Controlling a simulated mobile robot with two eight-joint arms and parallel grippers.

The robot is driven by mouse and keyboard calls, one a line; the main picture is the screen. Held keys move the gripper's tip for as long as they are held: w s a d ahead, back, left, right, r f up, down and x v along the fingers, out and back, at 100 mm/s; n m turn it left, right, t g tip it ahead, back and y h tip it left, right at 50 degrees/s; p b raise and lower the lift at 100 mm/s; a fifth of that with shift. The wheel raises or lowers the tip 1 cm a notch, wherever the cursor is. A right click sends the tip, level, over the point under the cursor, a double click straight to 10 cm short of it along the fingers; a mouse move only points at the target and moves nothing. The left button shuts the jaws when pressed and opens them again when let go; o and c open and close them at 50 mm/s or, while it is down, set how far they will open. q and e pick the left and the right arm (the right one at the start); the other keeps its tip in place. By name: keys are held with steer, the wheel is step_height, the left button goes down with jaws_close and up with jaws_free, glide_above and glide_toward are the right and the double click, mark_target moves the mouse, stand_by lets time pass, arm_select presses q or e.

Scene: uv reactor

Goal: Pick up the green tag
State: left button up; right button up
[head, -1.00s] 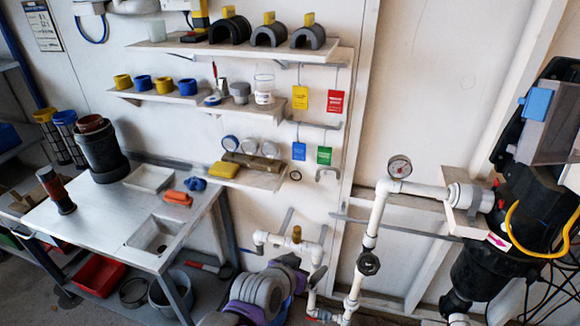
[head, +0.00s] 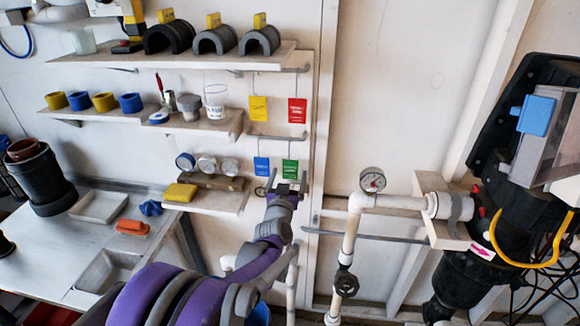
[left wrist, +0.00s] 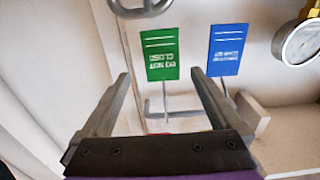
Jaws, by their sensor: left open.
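The green tag (head: 290,168) hangs on the wall at the right of the lower tag row in the head view. It also shows in the left wrist view (left wrist: 161,54), upside down, hanging on a thin wire. My left gripper (head: 287,187) is open and empty just below the green tag in the head view. In the left wrist view my left gripper's fingers (left wrist: 160,90) stand apart, with the green tag beyond and between their tips, not touching them. The blue tag (head: 262,166) hangs to the left of the green one. My right gripper is out of view.
A yellow tag (head: 258,108) and a red tag (head: 297,111) hang above. A shelf (head: 215,197) with gauges and a yellow sponge (head: 180,192) is left of my gripper. White piping with a pressure gauge (head: 372,180) stands to the right.

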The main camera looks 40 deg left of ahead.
mark_target(290, 166)
arm_select(q)
steer(key=p+x, duration=0.1)
steer(key=x, duration=0.3)
steer(key=shift+w+a+r, duration=0.15)
steer(key=shift+a, duration=0.2)
steer(key=shift+w+a, duration=0.15)
steer(key=shift+w, duration=0.2)
steer(key=shift+s, duration=0.1)
steer(key=c, duration=1.4)
steer(key=shift+c, duration=0.2)
